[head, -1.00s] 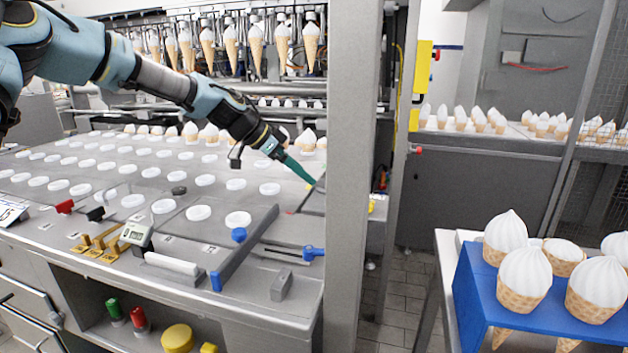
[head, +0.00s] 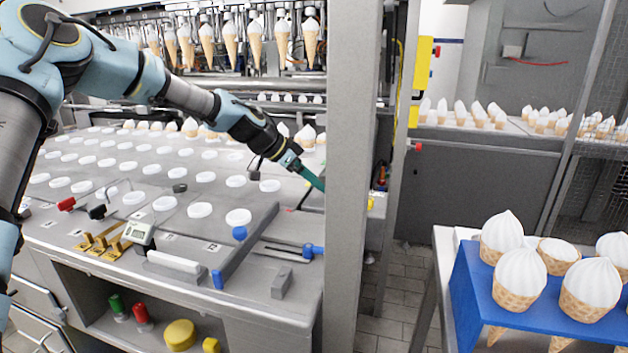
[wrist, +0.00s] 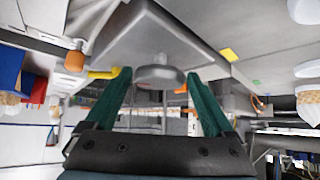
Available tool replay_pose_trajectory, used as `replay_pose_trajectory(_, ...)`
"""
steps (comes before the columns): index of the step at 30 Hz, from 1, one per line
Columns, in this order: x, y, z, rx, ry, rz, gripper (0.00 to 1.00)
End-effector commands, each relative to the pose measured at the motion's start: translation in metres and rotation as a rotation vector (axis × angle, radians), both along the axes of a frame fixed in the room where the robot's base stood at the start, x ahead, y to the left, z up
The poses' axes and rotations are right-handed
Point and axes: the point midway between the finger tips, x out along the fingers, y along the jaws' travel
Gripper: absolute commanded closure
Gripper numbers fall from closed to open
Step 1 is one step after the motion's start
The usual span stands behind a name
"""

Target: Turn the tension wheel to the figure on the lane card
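My gripper (head: 318,183) is at the right end of the grey machine top, its tip partly hidden by the upright post. In the wrist view my gripper (wrist: 158,76) has its two green fingers apart. A round grey metal wheel or knob (wrist: 160,75) under a grey housing shows between the fingertips. It seems to be the tension wheel; I cannot tell whether the fingers touch it, and no figure on it is readable. The wheel is not discernible in the head view. No lane card is readable; my arm covers the left edge of the machine top.
The upright grey post (head: 347,180) stands beside my gripper. The machine top holds rows of white discs (head: 238,217), a small display (head: 139,232) and a blue-ended lever (head: 312,251). A blue cone rack (head: 500,305) stands front right, with open floor between.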

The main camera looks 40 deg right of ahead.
Motion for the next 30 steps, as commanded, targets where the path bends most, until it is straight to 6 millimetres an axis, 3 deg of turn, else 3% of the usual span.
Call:
replay_pose_trajectory(1, 0.0, -0.0001, 0.0002, 0.0, 0.0, 0.0, 0.36)
replay_pose_trajectory(10, -0.0001, -0.0001, 0.0004, 0.0, 0.0, 0.0, 0.68)
replay_pose_trajectory(28, 0.0036, -0.0026, 0.0011, -0.002, -0.001, -0.107, 0.69)
replay_pose_trajectory(29, 0.0036, -0.0027, 0.0012, -0.003, -0.001, -0.107, 0.1)
replay_pose_trajectory(30, 0.0036, -0.0026, 0.0011, -0.002, -0.001, -0.106, 0.06)
